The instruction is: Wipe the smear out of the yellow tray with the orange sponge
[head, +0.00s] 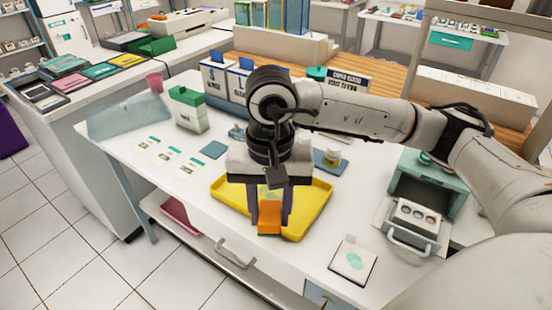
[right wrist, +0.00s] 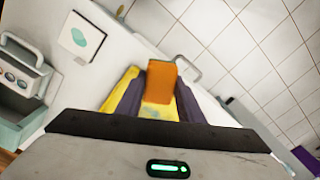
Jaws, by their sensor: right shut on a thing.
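The yellow tray (head: 316,203) lies on the white table near its front edge, partly covered by my right arm. My right gripper (head: 270,212) points down over the tray, its dark purple fingers shut on the orange sponge (head: 269,222). In the right wrist view the sponge (right wrist: 161,80) sits between the fingers, with part of the tray (right wrist: 117,93) around them. A faint bluish patch, perhaps the smear (right wrist: 153,113), shows on the tray between the fingers. I cannot tell whether the sponge touches the tray floor. My left gripper is not in view.
A white card with a teal mark (head: 353,260) lies right of the tray. A teal box with an open drawer (head: 415,217) stands farther right. A small jar (head: 331,157) on a blue mat stands behind the tray. Cards (head: 168,158) and a green-topped box (head: 188,108) are left.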

